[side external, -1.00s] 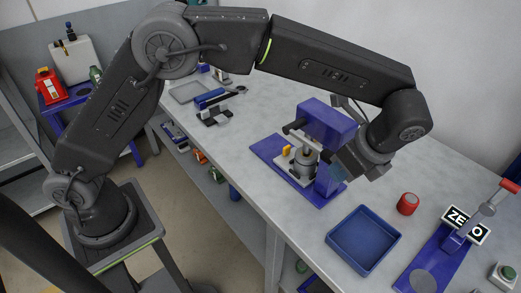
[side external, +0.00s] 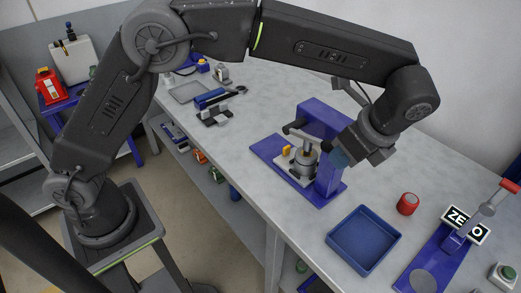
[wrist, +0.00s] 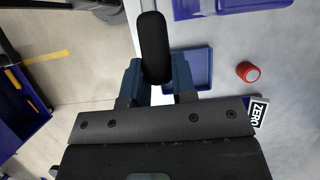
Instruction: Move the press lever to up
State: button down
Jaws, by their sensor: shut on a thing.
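The blue press (side external: 320,115) stands on the bench with its blue base and a metal ram and work holder (side external: 301,165) in front of its column. My gripper (side external: 343,152) is beside the press, on its right. In the wrist view the fingers (wrist: 155,84) are shut on the black grip of the press lever (wrist: 153,40), one finger on each side.
A blue tray (side external: 364,240) and a red cylinder (side external: 408,204) are right of the press. A blue fixture with a red-handled lever (side external: 508,187) and a ZERO sign (side external: 465,226) stand further right.

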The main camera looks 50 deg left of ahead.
jog(key=shift+a+r, duration=0.25)
jog(key=shift+r, duration=0.4)
jog(key=shift+a+r, duration=0.2)
jog(key=shift+r, duration=0.45)
jog(key=shift+r, duration=0.15)
jog(key=shift+a+r, duration=0.6)
jog(key=shift+r, duration=0.25)
jog(key=shift+a+r, duration=0.55)
jog(key=shift+r, duration=0.3)
jog(key=shift+r, duration=0.1)
